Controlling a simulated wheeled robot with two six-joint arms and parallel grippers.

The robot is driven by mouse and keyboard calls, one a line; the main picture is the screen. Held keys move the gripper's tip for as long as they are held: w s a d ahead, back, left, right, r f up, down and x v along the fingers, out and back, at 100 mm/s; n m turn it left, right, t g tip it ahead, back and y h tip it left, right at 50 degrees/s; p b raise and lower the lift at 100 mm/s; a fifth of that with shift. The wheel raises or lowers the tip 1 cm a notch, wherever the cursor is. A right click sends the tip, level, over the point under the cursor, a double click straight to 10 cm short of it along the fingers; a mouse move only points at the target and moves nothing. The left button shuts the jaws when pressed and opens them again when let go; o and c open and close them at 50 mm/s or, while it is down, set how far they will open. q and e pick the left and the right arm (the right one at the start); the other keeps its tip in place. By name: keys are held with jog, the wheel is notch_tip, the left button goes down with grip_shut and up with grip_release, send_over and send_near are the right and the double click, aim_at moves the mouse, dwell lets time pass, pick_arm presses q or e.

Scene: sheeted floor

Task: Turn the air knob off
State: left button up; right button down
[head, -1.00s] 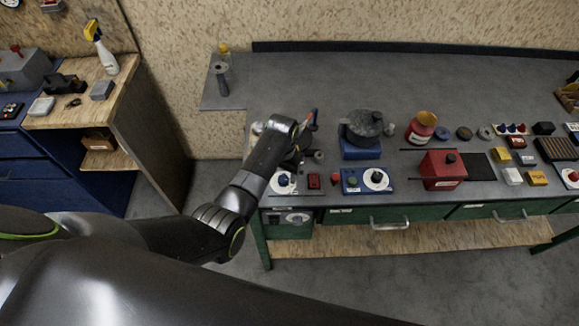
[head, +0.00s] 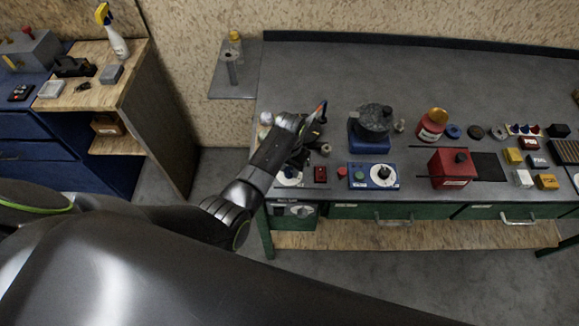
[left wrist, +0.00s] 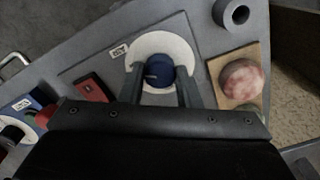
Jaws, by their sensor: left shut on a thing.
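The air knob (left wrist: 158,68) is blue and sits on a round white dial (left wrist: 168,43) on a grey panel, with a small label that seems to read AIR. A pale line on the knob points left in the left wrist view. My left gripper (left wrist: 160,88) has a finger on each side of the knob and is shut on it. In the head view the white dial (head: 289,180) shows at the bench's front left, partly hidden by my left gripper (head: 298,150). My right gripper is out of view.
A red switch (head: 320,174) and a blue box with a green button and dial (head: 373,177) stand right of the dial. A round pinkish-topped object (left wrist: 240,80) and a grey ring (left wrist: 232,14) are close to my left gripper. The bench's back is clear.

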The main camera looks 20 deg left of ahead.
pick_arm(q)
jog(key=n, duration=0.3)
jog(key=shift+w+n, duration=0.1)
jog(key=shift+n, duration=0.3)
jog(key=n, duration=0.3)
jog(key=shift+n, duration=0.3)
jog(key=n, duration=1.1)
jog(key=shift+n, duration=2.7)
jog(key=o, duration=1)
jog(key=shift+a, duration=0.1)
